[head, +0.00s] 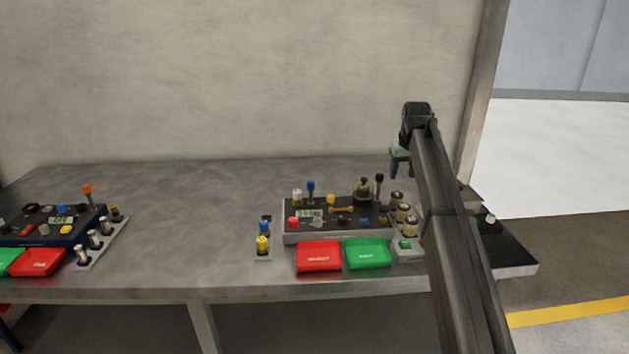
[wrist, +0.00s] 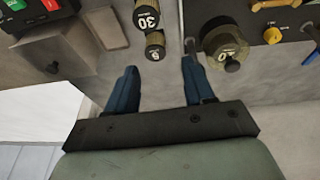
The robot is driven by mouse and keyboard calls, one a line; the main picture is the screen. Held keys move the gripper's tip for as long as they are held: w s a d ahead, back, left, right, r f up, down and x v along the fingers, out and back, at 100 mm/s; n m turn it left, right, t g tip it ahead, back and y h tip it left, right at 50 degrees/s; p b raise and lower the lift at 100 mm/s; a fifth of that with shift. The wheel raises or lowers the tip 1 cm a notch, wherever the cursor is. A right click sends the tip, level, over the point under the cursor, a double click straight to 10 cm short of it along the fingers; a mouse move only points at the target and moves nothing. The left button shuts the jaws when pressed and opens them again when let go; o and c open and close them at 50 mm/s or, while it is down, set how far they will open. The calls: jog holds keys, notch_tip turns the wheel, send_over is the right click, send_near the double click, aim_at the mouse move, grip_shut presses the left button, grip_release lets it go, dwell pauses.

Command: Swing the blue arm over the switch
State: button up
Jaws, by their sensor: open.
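A blue-topped upright lever (head: 311,187) stands at the back left of the right console (head: 336,237). A small low blue piece (head: 364,221) sits on the console's right front. I cannot tell which is the task's blue arm, nor which part is its switch. A blue piece (wrist: 312,56) shows cut off at the wrist view's right edge. My gripper (head: 401,170) is open and empty, above and right of the console's back. In the wrist view its blue fingers (wrist: 158,82) are apart, with nothing between them.
Numbered weights (wrist: 146,18) and a round olive knob (wrist: 226,48) lie close ahead of my fingers. A black-stemmed lever (head: 379,186) stands at the console's back right. Red (head: 319,256) and green (head: 367,253) trays lie in front. Bare table (head: 190,200) lies left of the console.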

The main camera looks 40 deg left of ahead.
aim_at(311, 182)
jog(key=s+a+r+n+g+y, duration=0.15)
jog(key=s+a+r, duration=0.25)
jog(key=s+a, duration=0.5)
jog(key=s+a+r+n+t+y, duration=0.1)
jog(key=s+a+r+n, duration=0.25)
jog(key=s+a, duration=0.55)
jog(key=shift+m+g+h, duration=0.25)
jog(key=shift+m+g, duration=0.05)
jog(key=shift+g, duration=0.05)
jog(key=x, duration=1.4)
jog(key=shift+w+a+r, duration=0.15)
jog(key=shift+w+a, duration=0.2)
jog(key=shift+w, duration=0.05)
grip_shut()
